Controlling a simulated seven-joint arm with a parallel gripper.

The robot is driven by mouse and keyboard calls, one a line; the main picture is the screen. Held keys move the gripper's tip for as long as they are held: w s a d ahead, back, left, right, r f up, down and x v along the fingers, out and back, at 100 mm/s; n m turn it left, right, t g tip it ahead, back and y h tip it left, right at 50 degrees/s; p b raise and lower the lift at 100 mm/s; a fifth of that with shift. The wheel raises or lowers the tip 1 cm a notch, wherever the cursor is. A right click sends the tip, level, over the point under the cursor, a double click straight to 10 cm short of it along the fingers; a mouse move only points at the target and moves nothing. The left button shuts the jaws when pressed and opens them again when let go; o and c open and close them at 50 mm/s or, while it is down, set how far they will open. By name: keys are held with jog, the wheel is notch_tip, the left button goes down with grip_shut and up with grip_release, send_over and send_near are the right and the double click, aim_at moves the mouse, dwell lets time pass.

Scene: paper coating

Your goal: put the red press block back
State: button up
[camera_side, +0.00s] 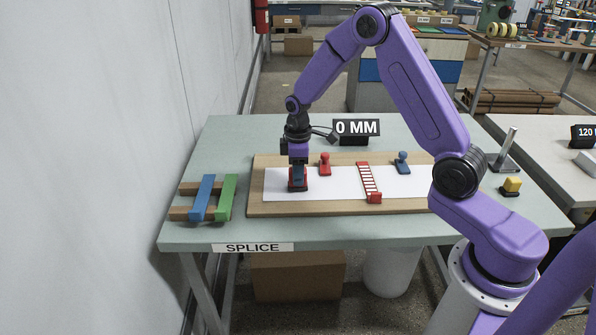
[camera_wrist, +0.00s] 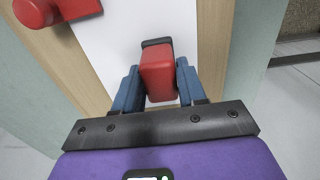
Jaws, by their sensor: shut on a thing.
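My gripper (camera_side: 298,184) points straight down over the left part of the white paper strip (camera_side: 335,184). It is shut on the red press block (camera_wrist: 158,75), with a blue finger on each side of it in the wrist view. The block has a dark part at its far end. In the side view the red block (camera_side: 298,172) is mostly hidden by the gripper, low at the paper; I cannot tell whether it touches it. The paper lies on a wooden board (camera_side: 258,208).
A red peg-like piece (camera_side: 325,162) stands just right of my gripper, and a blue one (camera_side: 403,161) further right. A red ladder-like piece (camera_side: 369,180) crosses the paper. A wooden rack (camera_side: 180,212) with blue and green bars is at left. A yellow block (camera_side: 512,185) is at right.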

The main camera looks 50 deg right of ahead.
jog(key=shift+f, duration=0.15)
jog(key=o, duration=1.1)
notch_tip(320, 180, up, 12)
jog(key=s+a+r+n, duration=0.1)
jog(key=s+a+r, duration=0.1)
jog(key=s+a, duration=0.45)
jog(key=s+a+r+n, duration=0.1)
jog(key=s+a, duration=0.2)
jog(key=s, duration=0.7)
jog(key=s+d+n, duration=0.1)
jog(key=s+d, duration=0.1)
jog(key=s, duration=1.6)
jog(key=shift+f+n, duration=0.3)
